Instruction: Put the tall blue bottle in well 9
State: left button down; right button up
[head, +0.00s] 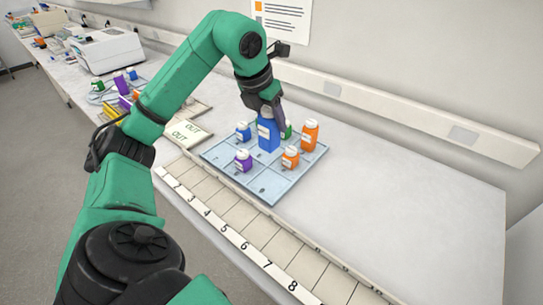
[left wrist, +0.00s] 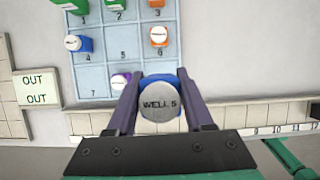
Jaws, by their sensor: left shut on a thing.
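The tall blue bottle (head: 268,137) is upright in my left gripper (head: 267,112), over the middle of the pale blue well tray (head: 273,199). In the left wrist view, the fingers of the gripper (left wrist: 161,103) close on the bottle from both sides. Its grey cap (left wrist: 160,103) has lettering that looks like "WELL 5". Well 9, the tray's near corner (head: 270,186), looks empty in the head view; the gripper and bottle hide it in the wrist view. Well 5 (left wrist: 123,54) shows empty in the wrist view. My right gripper is out of view.
Around the bottle stand a short blue bottle (head: 243,132), a purple one (head: 243,161), a short orange one (head: 290,157), a taller orange one (head: 310,134) and a green one (head: 287,131). A numbered rack (head: 235,238) runs in front. The right tabletop (head: 420,200) is clear.

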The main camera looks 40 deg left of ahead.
aim_at(270, 141)
pick_arm(q)
jog(key=f, duration=0.2)
jog(key=f+b, duration=0.1)
jog(key=f, duration=0.1)
jog(key=a+f, duration=0.1)
jog(key=f, duration=0.2)
jog(key=shift+w, duration=0.2)
jog(key=f, duration=0.4)
jog(key=d+f, duration=0.1)
jog(key=f, duration=0.2)
jog(key=shift+s+b, duration=0.15)
jog(key=shift+b, duration=0.15)
jog(key=shift+a+f, duration=0.15)
jog(key=shift+f, duration=0.1)
jog(key=shift+r, duration=0.1)
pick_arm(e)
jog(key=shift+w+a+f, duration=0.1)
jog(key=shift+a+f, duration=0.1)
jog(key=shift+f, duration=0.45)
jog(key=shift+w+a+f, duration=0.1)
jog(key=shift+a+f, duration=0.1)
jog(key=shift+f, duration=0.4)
